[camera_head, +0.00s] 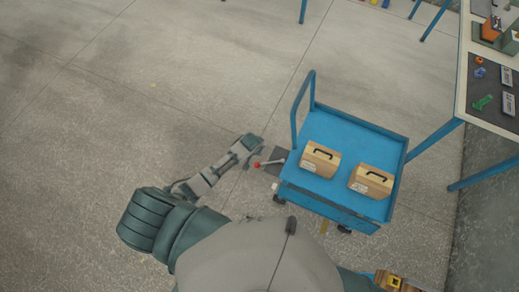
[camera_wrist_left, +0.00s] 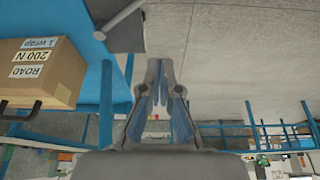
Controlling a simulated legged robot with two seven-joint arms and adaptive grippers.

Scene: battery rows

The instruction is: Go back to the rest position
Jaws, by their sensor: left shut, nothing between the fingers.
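My left arm reaches out from the lower left in the head view. My right gripper is not in view.
The blue cart (camera_head: 352,132) carries two cardboard boxes, one left (camera_head: 320,159) and one right (camera_head: 371,181). One box also shows in the left wrist view (camera_wrist_left: 45,75). A workbench (camera_head: 461,90) stands at the right. The floor at the left is clear.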

